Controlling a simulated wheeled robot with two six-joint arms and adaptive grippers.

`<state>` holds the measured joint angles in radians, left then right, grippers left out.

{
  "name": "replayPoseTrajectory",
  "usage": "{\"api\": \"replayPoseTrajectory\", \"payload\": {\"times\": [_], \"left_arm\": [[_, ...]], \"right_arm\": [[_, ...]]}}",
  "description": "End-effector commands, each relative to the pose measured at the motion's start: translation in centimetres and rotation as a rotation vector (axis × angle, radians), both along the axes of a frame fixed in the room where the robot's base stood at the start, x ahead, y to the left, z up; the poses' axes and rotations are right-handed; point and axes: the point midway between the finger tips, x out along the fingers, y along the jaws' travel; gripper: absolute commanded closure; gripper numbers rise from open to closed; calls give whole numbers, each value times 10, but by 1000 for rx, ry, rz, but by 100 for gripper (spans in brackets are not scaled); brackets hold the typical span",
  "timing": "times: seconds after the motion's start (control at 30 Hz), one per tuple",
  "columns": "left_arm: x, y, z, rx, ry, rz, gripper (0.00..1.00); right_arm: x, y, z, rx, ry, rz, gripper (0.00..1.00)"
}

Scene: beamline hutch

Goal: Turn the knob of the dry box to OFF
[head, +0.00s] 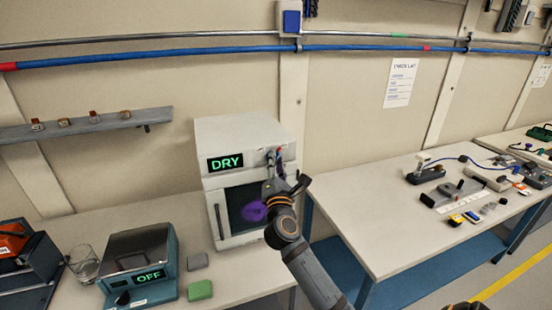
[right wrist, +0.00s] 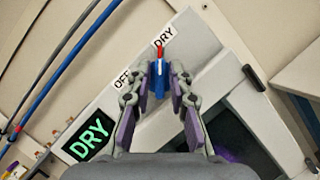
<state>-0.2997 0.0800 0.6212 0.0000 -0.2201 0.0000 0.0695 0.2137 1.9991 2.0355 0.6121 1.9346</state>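The white dry box (head: 240,133) stands on the left bench, and its green display (head: 225,163) reads DRY. In the right wrist view its blue knob (right wrist: 158,82) has a red pointer end that points up toward the DRY label (right wrist: 164,37). The OFF label (right wrist: 122,77) is to the left of the knob. My right gripper (right wrist: 160,85) is open, with one finger on each side of the knob; whether either touches it I cannot tell. In the head view the right gripper (head: 284,178) is at the box's upper right front and partly hides the knob area. My left gripper is out of view.
A second bench (head: 370,220) to the right carries several small devices. A gap separates the benches.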

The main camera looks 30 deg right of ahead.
Motion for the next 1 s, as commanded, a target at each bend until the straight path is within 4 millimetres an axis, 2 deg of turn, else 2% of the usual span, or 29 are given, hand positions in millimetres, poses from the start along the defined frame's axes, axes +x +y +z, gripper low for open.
{"api": "replayPoseTrajectory", "payload": {"times": [0.27, 0.4, 0.43, 0.77, 1.0], "left_arm": [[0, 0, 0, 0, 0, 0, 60], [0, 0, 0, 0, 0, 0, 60], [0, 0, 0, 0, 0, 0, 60], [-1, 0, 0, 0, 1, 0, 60], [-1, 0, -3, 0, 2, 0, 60]], "right_arm": [[2, -1, 0, 0, 1, 1, 80], [2, -1, 0, 0, 1, 1, 99], [2, -1, 0, 0, 1, 1, 100], [2, -1, -1, -12, 4, 0, 100], [2, -1, -2, -109, 28, 1, 100]]}}
